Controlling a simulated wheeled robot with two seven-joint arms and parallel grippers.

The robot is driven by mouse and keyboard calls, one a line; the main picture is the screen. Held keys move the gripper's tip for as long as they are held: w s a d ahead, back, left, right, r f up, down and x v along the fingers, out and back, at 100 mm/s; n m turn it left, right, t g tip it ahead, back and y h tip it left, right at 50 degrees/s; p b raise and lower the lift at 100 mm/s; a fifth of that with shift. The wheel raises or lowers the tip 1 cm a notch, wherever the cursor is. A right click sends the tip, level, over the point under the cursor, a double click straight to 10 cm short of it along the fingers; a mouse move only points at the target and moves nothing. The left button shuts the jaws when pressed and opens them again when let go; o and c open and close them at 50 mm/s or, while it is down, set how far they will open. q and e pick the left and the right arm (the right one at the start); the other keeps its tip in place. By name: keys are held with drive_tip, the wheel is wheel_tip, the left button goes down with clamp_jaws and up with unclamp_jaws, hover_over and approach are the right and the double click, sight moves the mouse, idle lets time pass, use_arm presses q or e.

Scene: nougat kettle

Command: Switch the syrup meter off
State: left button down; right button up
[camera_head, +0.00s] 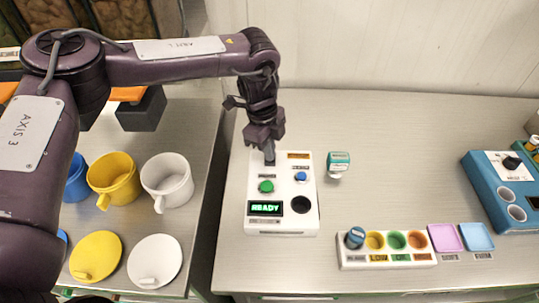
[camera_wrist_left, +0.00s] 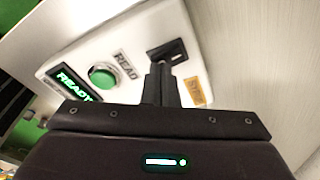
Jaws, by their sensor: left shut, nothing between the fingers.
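The syrup meter (camera_head: 282,216) is a white box on the metal table, with a green button (camera_head: 266,186), a blue button (camera_head: 301,177), a dark round opening and a display (camera_head: 266,208) lit READY in green. My left gripper (camera_head: 269,159) is shut and points down at the far left part of the meter's top. In the left wrist view its closed fingertips (camera_wrist_left: 160,72) are at a dark slotted switch plate (camera_wrist_left: 168,52), close to the yellow label (camera_wrist_left: 194,91). The fingers hide part of the switch, and I cannot tell whether they touch it. My right gripper is not in view.
A small teal-topped stamp-like item (camera_head: 339,162) stands right of the meter. A white rack with coloured round pots (camera_head: 387,250) and pink and blue pads lie front right. A blue device (camera_head: 502,180) stands far right. Cups and lids are on the left table, across a gap.

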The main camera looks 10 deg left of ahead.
use_arm(q)
drive_tip(key=shift+s+f, duration=0.1)
drive_tip(key=shift+f, duration=0.25)
wheel_tip(320, 180, up, 2)
drive_tip(key=shift+r+p, duration=0.15)
drive_tip(key=shift+p, duration=0.75)
drive_tip(key=shift+r+p, duration=1.85)
drive_tip(key=shift+r, duration=0.55)
